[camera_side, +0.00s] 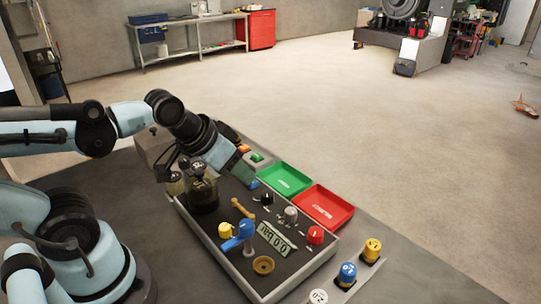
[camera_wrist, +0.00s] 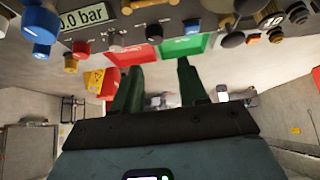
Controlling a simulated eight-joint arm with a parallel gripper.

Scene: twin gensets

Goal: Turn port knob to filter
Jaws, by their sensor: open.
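The control panel's small knobs stand in a row near its right edge in the side view: a black knob (camera_side: 268,199), a silver knob (camera_side: 290,214) and a red knob (camera_side: 315,235). In the wrist view the black knob (camera_wrist: 153,33), silver knob (camera_wrist: 115,42) and red knob (camera_wrist: 79,47) show near the top. I cannot read which is the port knob or its filter mark. My gripper (camera_side: 242,178) is above the panel's far part, apart from these knobs. In the wrist view my gripper (camera_wrist: 159,66) has its fingers spread, with nothing between them.
A blue valve handle (camera_side: 238,239), yellow knob (camera_side: 225,230), pressure display (camera_side: 274,238) and brown ring (camera_side: 263,265) are on the near panel. Dark round-topped parts (camera_side: 202,190) stand close below my wrist. Green (camera_side: 285,179) and red trays (camera_side: 323,206) lie beside the panel.

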